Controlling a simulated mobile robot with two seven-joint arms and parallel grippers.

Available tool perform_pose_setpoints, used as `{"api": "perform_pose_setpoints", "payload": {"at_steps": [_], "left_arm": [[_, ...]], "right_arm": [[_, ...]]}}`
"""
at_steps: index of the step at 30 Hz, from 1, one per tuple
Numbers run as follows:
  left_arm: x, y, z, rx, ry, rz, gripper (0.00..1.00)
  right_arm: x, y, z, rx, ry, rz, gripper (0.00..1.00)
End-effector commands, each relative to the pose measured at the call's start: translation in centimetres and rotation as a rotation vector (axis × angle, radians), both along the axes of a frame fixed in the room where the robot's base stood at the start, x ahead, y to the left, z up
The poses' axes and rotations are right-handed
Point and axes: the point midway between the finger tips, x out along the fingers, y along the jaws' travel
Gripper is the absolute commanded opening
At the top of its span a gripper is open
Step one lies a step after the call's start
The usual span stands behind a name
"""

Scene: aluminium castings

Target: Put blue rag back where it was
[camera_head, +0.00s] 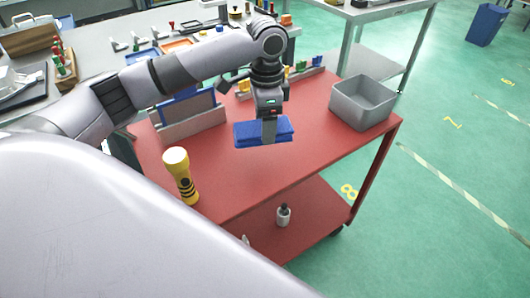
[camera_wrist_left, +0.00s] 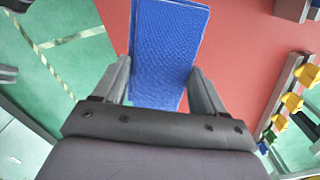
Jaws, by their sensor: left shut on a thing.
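The blue rag (camera_head: 262,133) is a folded, textured blue cloth. My left gripper (camera_head: 269,128) is shut on it and holds it over the middle of the red cart top (camera_head: 240,180). In the left wrist view the rag (camera_wrist_left: 165,50) lies between the two fingers of the gripper (camera_wrist_left: 160,85), with the red surface and green floor beyond it. It seems held above the cart top, but the exact gap is hard to tell. My right gripper is not in view.
A grey bin (camera_head: 363,103) sits at the right end. A grey rack (camera_head: 190,124) stands at the left, behind the clear middle. A small bottle (camera_head: 283,214) stands on the lower shelf.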

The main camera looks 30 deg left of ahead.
Motion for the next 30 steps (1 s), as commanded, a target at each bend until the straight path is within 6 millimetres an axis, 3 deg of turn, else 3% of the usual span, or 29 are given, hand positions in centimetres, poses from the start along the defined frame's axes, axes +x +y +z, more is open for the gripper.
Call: {"api": "perform_pose_setpoints", "payload": {"at_steps": [3, 11, 18, 30], "left_arm": [[0.0, 0.0, -2.6, 0.001, 0.003, 0.001, 0.43], [0.0, 0.0, -5.0, 0.001, 0.002, 0.000, 0.43], [0.0, 0.0, -9.0, 0.001, 0.001, 0.000, 0.43], [0.0, 0.0, -9.8, 0.001, -0.001, -0.001, 0.43]], "right_arm": [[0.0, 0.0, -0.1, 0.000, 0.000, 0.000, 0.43], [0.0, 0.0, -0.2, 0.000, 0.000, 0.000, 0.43], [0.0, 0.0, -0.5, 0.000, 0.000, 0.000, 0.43], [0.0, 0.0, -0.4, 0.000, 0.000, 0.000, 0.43]]}}
